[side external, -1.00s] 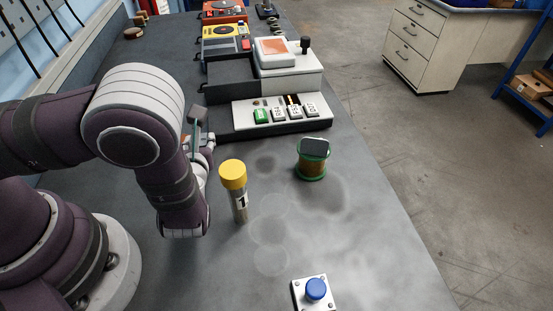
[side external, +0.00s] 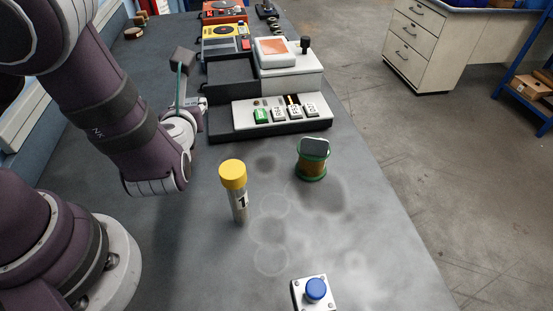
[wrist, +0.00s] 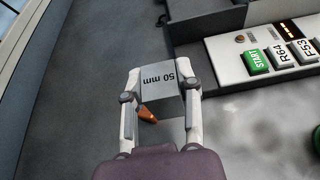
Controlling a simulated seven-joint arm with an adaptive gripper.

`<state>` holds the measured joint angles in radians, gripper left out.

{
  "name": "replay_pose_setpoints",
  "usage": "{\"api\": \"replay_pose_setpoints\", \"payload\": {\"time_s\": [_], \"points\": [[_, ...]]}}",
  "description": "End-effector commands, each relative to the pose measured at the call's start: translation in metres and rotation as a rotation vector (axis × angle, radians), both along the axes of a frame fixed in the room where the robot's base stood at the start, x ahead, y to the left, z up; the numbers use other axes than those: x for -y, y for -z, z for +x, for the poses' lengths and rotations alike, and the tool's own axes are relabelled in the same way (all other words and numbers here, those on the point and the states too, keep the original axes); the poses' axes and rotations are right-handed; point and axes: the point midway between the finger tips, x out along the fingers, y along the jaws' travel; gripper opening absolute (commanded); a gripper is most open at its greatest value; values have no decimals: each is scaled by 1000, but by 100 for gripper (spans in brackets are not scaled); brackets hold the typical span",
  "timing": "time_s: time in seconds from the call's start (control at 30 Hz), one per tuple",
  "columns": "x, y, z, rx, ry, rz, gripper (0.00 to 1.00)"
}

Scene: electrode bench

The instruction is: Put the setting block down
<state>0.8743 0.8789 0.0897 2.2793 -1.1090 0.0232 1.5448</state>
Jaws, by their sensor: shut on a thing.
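The setting block (wrist: 160,93) is a grey block marked "50 mm". In the wrist view it sits between the two fingers of my gripper (wrist: 160,98), which is shut on it. In the side external view my gripper (side external: 199,106) is at the left end of the dark machine base, above the bench. I cannot tell exactly how high the block is above the bench.
A small orange-brown thing (wrist: 148,115) shows just below the block in the wrist view. The button panel (side external: 280,112) is right of my gripper. A yellow-capped cylinder (side external: 234,190), a green-rimmed spool (side external: 312,158) and a blue button (side external: 316,290) stand nearer. Bench left of the panel is clear.

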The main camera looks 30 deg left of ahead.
Motion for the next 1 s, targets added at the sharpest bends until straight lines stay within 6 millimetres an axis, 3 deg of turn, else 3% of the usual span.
{"api": "replay_pose_setpoints", "payload": {"time_s": [0.17, 0.67, 0.77, 1.0], "points": [[5, -20, 3, 3, 17, -6, 0], [98, -123, 48, -5, 502, -9, 0], [129, -120, 56, -13, 672, 14, 0], [205, -80, 56, -28, 1043, 32, 0]]}}
